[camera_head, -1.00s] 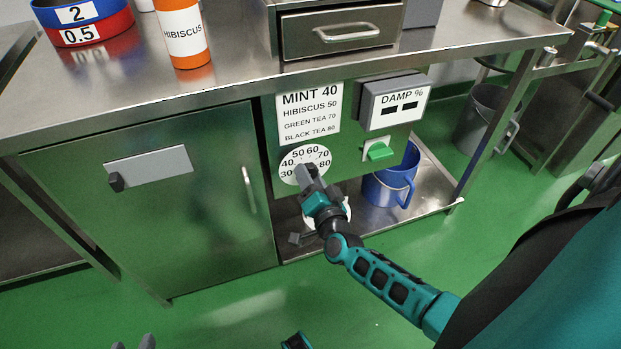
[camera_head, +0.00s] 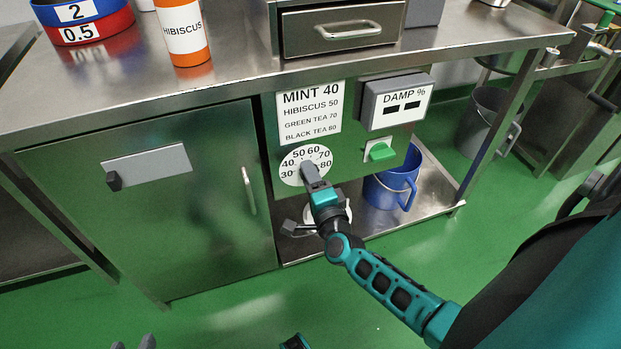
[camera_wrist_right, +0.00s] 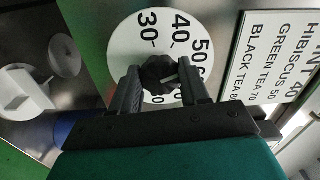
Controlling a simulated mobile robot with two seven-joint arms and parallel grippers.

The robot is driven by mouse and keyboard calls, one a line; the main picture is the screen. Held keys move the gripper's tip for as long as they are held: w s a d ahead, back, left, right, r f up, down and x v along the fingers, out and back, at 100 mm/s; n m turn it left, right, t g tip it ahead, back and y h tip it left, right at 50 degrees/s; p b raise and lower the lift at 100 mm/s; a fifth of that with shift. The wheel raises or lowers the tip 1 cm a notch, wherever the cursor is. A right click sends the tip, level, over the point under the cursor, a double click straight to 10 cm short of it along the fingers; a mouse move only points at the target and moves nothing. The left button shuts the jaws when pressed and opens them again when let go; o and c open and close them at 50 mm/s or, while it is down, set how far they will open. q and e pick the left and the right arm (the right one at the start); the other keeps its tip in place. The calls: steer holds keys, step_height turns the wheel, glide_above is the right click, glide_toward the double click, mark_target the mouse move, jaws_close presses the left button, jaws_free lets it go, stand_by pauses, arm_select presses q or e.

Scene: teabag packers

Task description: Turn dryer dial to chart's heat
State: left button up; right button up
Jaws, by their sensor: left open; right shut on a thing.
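The dryer's white dial (camera_head: 291,178), numbered 30 to 80, is on the green panel under the counter. My right gripper (camera_head: 308,172) covers its middle in the head view. The right wrist view shows the dial (camera_wrist_right: 125,45) closer, with my right gripper (camera_wrist_right: 160,85) shut on its black knob (camera_wrist_right: 158,70). A pale line on the knob points toward the 50–60 side; the exact number cannot be told. The chart (camera_head: 310,112) above reads MINT 40, HIBISCUS 50, GREEN TEA 70, BLACK TEA 80. Grey fingertips of my open left gripper (camera_head: 133,345) show at the bottom edge.
A DAMP % display (camera_head: 402,94) and a green switch (camera_head: 381,151) are right of the chart and dial. A blue jug (camera_head: 393,187) stands on the lower shelf. A HIBISCUS canister (camera_head: 184,55) stands on the counter (camera_head: 110,95). A cabinet door is left of the dial.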

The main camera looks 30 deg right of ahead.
stand_by(0.4)
steer(key=o, duration=1.1)
steer(key=shift+c, duration=0.2)
steer(key=shift+s, duration=0.1)
arm_select(q)
steer(key=shift+s+a+r+p, duration=0.1)
steer(key=shift+a+r+p, duration=0.35)
steer(key=shift+p, duration=0.75)
arm_select(e)
steer(key=v, duration=1.2)
steer(key=shift+s+a, duration=0.15)
steer(key=shift+s, duration=0.2)
